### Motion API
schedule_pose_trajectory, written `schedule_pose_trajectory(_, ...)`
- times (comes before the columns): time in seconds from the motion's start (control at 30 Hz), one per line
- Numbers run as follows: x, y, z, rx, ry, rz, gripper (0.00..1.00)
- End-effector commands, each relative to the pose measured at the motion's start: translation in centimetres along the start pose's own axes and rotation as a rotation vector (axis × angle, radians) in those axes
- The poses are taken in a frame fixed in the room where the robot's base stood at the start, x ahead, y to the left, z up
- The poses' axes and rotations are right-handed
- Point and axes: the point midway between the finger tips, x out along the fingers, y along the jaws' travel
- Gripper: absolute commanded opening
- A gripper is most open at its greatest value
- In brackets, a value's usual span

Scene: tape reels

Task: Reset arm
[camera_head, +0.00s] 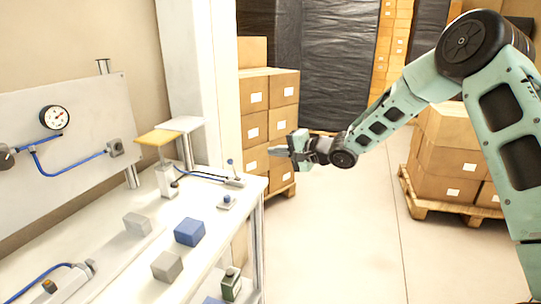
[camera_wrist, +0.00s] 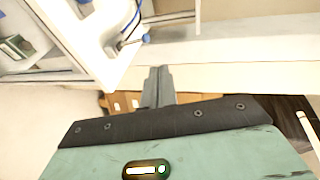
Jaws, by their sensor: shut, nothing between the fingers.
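My gripper (camera_head: 283,149) hangs in the air to the right of the white workbench, beyond its edge, at the end of my raised green arm. In the wrist view its two grey fingers (camera_wrist: 158,82) lie together with nothing between them. The gripper is shut and touches nothing that I can see.
The workbench (camera_head: 118,255) holds a blue block (camera_head: 189,232), grey blocks (camera_head: 166,266), a small yellow-topped stand (camera_head: 159,138) and a gauge panel (camera_head: 75,150). Stacked cartons (camera_head: 255,127) stand behind the gripper; more cartons (camera_head: 447,160) sit on a pallet at right. The floor between is clear.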

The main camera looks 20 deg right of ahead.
Motion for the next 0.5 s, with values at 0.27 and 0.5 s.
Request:
schedule_pose_trajectory(0.27,0.0,0.0,0.0,0.0,-0.001,0.0,0.0)
schedule_pose_trajectory(0.5,0.7,-0.9,4.1,-0.149,0.008,0.117,0.0)
